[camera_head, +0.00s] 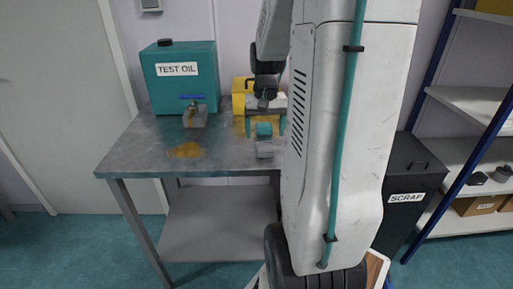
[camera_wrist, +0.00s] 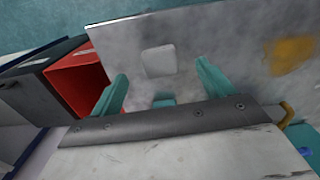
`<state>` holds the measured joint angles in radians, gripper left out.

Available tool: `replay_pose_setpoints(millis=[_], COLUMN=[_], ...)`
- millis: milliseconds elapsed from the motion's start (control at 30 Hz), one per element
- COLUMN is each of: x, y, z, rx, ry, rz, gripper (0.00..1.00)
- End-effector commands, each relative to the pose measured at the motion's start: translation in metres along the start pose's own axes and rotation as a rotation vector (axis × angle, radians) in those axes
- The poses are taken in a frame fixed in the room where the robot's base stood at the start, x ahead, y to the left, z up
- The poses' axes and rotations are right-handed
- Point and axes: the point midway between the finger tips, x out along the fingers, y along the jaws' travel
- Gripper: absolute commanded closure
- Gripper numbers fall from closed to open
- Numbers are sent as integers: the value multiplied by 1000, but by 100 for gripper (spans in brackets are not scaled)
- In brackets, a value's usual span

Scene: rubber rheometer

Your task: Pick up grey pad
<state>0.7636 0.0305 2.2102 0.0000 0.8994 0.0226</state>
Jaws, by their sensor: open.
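The grey pad (camera_wrist: 158,61) is a small, pale, rounded square lying flat on the metal table in the wrist view. In the head view it lies near the table's front edge (camera_head: 265,149). My gripper (camera_head: 265,124) is open above the table, with its two teal fingers apart. In the wrist view the fingers (camera_wrist: 161,76) stand on either side of the pad's line, and the pad is beyond their tips, apart from them. A teal block (camera_wrist: 163,103) lies closer to my palm and is partly hidden by it; the head view shows it just behind the pad (camera_head: 264,130).
A teal TEST OIL tank (camera_head: 180,80) stands at the table's back left, with a grey block (camera_head: 195,117) before it. A brown stain (camera_head: 186,151) marks the table. A yellow object (camera_head: 240,92) is behind my gripper. A black SCRAP bin (camera_head: 408,195) and red bin (camera_wrist: 80,80) stand beside the table.

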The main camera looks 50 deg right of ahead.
Motion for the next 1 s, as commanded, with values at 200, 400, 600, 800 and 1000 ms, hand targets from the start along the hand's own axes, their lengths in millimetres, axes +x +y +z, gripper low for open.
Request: replay_pose_setpoints(millis=[200, 400, 600, 800, 1000], x=[25, 53, 74, 75, 75], y=[3, 4, 4, 4, 4], z=[-1, -5, -5, -6, -5], rx=[4, 4, 3, 3, 3], ry=[-4, -6, -2, -1, -1], rz=[0, 0, 0, 0, 0], gripper=[20, 20, 20, 20, 62])
